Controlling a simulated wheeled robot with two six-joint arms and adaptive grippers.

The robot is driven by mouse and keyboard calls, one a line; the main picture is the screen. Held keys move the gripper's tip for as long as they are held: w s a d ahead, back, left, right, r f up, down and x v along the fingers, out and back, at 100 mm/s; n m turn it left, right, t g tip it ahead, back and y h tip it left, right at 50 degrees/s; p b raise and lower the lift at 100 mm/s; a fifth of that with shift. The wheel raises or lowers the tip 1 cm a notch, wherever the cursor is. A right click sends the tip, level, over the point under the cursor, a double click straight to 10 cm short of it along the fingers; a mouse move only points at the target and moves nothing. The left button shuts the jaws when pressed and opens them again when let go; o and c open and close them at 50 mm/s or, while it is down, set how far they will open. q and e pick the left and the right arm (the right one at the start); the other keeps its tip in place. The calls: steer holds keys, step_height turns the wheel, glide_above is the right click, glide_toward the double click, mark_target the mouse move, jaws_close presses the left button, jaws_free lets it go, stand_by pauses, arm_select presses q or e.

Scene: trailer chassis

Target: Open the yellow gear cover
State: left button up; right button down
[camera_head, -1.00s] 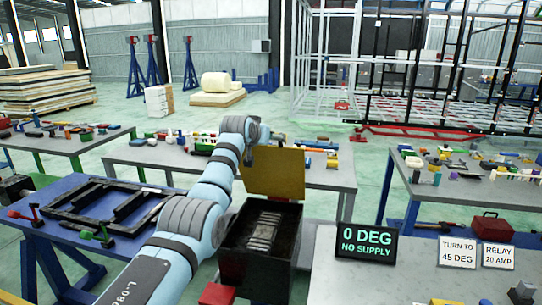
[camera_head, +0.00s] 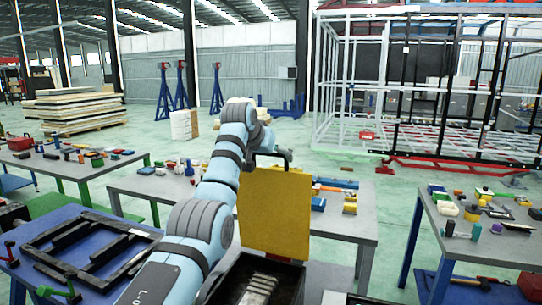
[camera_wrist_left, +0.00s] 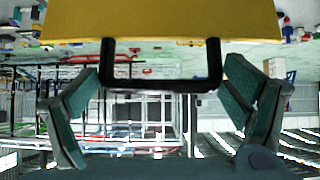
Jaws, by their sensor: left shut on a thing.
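The yellow gear cover (camera_head: 275,212) stands raised, roughly upright, at the back of a dark open box (camera_head: 262,282). Metal slats show inside the box, whose lower part is cut off by the frame. A black handle (camera_head: 276,155) sits at the cover's top edge. My left gripper (camera_head: 268,148) is at this handle; its fingers are hard to make out there. My right gripper is out of view.
A grey table (camera_head: 340,224) with several small parts stands behind the cover. A blue bench (camera_head: 40,240) with a black frame is at the left. Another parts table (camera_head: 465,250) stands at the right. Open floor (camera_head: 400,200) lies between the tables.

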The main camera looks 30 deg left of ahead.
arm_select(q)
steer(key=shift+f, duration=0.15)
steer(key=o, duration=1.3)
steer(key=shift+s, duration=0.1)
steer(key=shift+o, duration=0.3)
steer(key=shift+d, duration=0.1)
steer(key=v, duration=1.2)
